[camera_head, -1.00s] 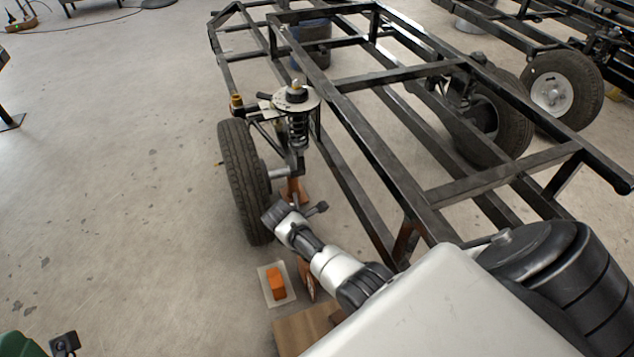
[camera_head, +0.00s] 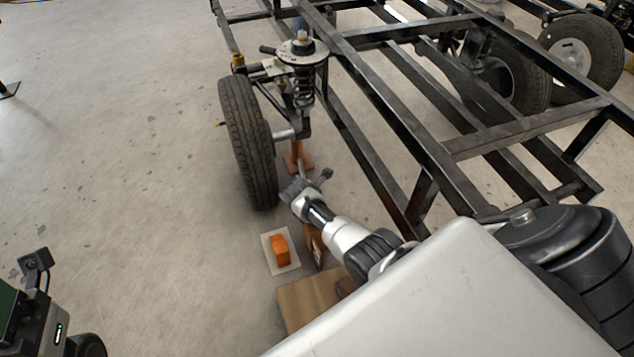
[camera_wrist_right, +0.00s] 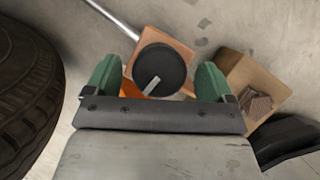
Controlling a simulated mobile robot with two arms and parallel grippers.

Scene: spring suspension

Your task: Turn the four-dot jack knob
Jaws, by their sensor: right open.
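In the right wrist view a round black knob (camera_wrist_right: 159,70) with a pale bar mark sits on an orange-brown plate (camera_wrist_right: 183,55). No dots can be made out on it. My right gripper (camera_wrist_right: 156,80) is open, with a green finger on each side of the knob in the picture; I cannot tell if they touch it. In the head view the right gripper (camera_head: 305,188) is low beside the tyre, and the knob is not distinguishable there. Part of my left arm (camera_head: 35,300) seems to show at the bottom left; its fingers are not clear.
A tyre (camera_head: 247,140) and coil spring (camera_head: 303,85) stand at the black frame (camera_head: 370,105). An orange block (camera_head: 280,248) lies on a pale plate near a wooden box (camera_head: 305,300). The box (camera_wrist_right: 250,75) also shows in the wrist view.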

